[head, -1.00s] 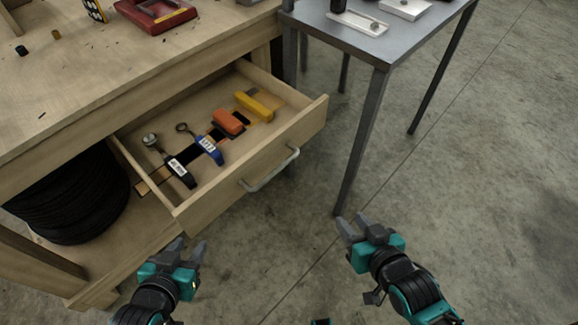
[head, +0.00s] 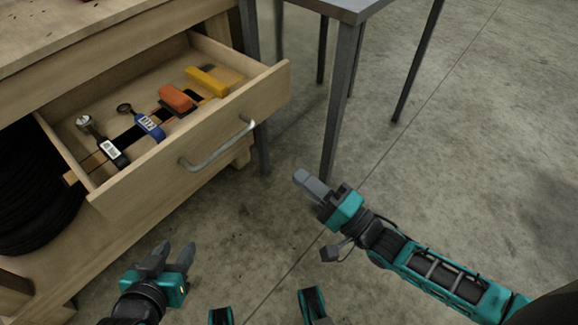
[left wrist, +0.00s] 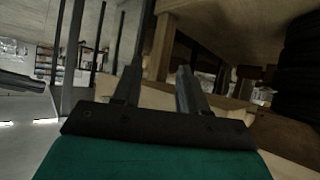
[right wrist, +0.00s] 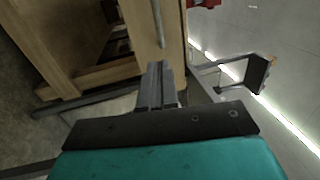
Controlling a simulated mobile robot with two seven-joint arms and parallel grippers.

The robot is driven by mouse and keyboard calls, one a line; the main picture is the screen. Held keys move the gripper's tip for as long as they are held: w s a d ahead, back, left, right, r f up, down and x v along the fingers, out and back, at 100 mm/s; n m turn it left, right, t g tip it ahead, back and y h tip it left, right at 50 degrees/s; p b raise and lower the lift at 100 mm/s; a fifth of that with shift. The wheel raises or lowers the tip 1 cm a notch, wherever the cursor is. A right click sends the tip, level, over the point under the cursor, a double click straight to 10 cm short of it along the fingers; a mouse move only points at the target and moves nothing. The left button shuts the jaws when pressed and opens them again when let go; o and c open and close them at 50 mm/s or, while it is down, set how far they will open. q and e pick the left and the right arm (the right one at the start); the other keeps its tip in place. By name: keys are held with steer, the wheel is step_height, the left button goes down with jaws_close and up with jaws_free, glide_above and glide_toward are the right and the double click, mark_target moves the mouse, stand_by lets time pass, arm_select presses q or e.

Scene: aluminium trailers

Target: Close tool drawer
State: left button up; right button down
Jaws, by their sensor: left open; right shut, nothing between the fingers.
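The wooden tool drawer (head: 200,165) is pulled out of the workbench in the head view. A metal bar handle (head: 219,146) is on its front. Inside lie tools with black and blue handles, an orange block (head: 175,98) and a yellow block (head: 207,81). My left gripper (head: 171,256) is open and empty, below and in front of the drawer front. My right gripper (head: 305,184) is shut and empty, to the right of the drawer front and apart from it. In the right wrist view, its closed fingers (right wrist: 157,75) point toward a wooden front with a bar.
A grey metal table (head: 340,8) stands right of the workbench, with a leg (head: 341,105) close behind my right gripper. Black tyres (head: 30,195) sit under the bench at left. The concrete floor in front and to the right is clear.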

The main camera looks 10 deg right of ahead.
arm_select(q)
steer(key=shift+d+f+b, duration=0.45)
steer(key=shift+f+b, duration=0.3)
steer(key=shift+b, duration=0.5)
arm_select(e)
steer(key=x, duration=1.2)
steer(key=shift+w+a, duration=0.2)
steer(key=shift+w, duration=0.15)
arm_select(q)
steer(key=shift+r, duration=0.1)
arm_select(e)
steer(key=shift+w, duration=0.1)
